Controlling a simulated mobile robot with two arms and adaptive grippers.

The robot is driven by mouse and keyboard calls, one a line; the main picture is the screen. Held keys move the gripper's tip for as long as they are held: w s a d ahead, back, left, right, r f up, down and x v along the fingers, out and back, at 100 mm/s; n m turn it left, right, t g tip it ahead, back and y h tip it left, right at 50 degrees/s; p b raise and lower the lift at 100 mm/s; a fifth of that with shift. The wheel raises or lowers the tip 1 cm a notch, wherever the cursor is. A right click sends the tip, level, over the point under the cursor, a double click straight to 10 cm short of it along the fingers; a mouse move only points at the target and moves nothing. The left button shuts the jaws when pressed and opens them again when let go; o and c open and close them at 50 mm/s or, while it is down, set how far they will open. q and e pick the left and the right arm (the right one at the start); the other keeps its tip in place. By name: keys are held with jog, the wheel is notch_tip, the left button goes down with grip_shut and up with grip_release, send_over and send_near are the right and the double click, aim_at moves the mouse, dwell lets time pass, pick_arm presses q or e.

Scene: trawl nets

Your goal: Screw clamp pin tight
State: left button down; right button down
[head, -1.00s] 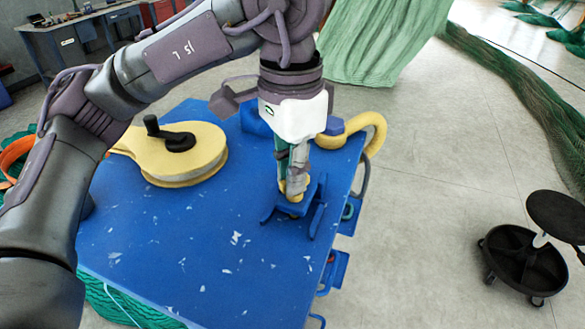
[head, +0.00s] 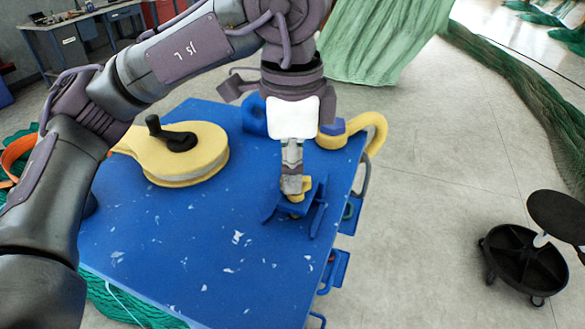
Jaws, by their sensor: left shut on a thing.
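My left gripper (head: 293,184) points down over the right part of the blue table (head: 170,245). It is shut on a small yellow piece (head: 297,197), likely the clamp pin, which sits in a blue clamp or bracket (head: 313,213) on the tabletop. The fingers hide most of the pin, so I cannot tell how deep it sits. My right gripper is not in view.
A yellow pulley-like reel (head: 190,160) with a black crank lies at the left on the table. A yellow hook (head: 375,130) stands at the far right edge. A black stool (head: 520,258) is on the floor at right. The table's front is clear apart from pale flakes.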

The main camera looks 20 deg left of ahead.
pick_arm(q)
jog(key=shift+w+r, duration=0.1)
jog(key=shift+r, duration=0.1)
jog(key=c, duration=1.2)
grip_release()
jog(key=shift+a+f, duration=0.1)
jog(key=shift+f, duration=0.05)
jog(key=shift+r, duration=3.8)
